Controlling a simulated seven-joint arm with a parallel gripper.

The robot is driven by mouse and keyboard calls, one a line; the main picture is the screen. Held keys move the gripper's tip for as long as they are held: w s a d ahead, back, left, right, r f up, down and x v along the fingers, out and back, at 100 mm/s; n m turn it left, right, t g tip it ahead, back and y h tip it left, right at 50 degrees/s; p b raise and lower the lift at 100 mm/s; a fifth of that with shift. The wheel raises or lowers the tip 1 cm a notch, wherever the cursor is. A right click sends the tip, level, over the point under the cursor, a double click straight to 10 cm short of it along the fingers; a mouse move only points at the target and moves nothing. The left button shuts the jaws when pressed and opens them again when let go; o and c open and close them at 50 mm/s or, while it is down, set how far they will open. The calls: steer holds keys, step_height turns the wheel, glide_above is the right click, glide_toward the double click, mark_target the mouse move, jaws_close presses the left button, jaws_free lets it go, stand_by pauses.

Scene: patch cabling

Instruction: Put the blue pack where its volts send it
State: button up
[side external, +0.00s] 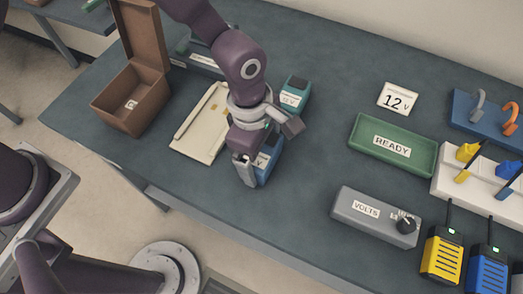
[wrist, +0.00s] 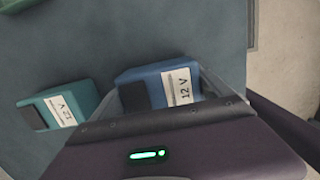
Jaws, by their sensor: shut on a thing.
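The blue pack (side external: 268,163) is between the fingers of my gripper (side external: 257,172), which is shut on it near the front of the table. In the wrist view the blue pack (wrist: 150,82) carries a white label reading 12 V. I cannot tell whether it touches the table. A white card (side external: 397,98) reading 12 V lies behind a green tray (side external: 365,152) labelled READY, to the right of my gripper. The grey VOLTS box (side external: 350,207) with a black knob sits in front of that tray.
A teal pack (side external: 294,92) with a white label stands behind my gripper. A cream board (side external: 195,140) and an open brown box (side external: 115,105) are to the left. A blue hook rack (side external: 468,108), a white holder and radios crowd the right end. The table between my gripper and the tray is clear.

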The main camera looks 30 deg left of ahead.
steer(key=o, duration=1.8)
steer(key=shift+f, duration=0.1)
steer(key=shift+o, duration=0.2)
steer(key=r, duration=0.4)
steer(key=a+r, duration=0.1)
steer(key=r, duration=0.7)
steer(key=shift+a+r, duration=0.2)
steer(key=shift+a, duration=0.1)
steer(key=a+r+m+t, duration=0.2)
steer(key=a+r+m, duration=0.4)
steer(key=a+r, duration=0.45)
steer(key=s+a+r+m+t+y, duration=0.1)
steer(key=s+a+r+m+t, duration=0.2)
steer(key=s+a+m, duration=0.9)
steer(key=s+a, duration=0.1)
steer(key=a, duration=0.2)
steer(key=shift+s+a+r+t, duration=0.2)
steer(key=shift+a+t, duration=0.1)
steer(key=shift+a, duration=0.1)
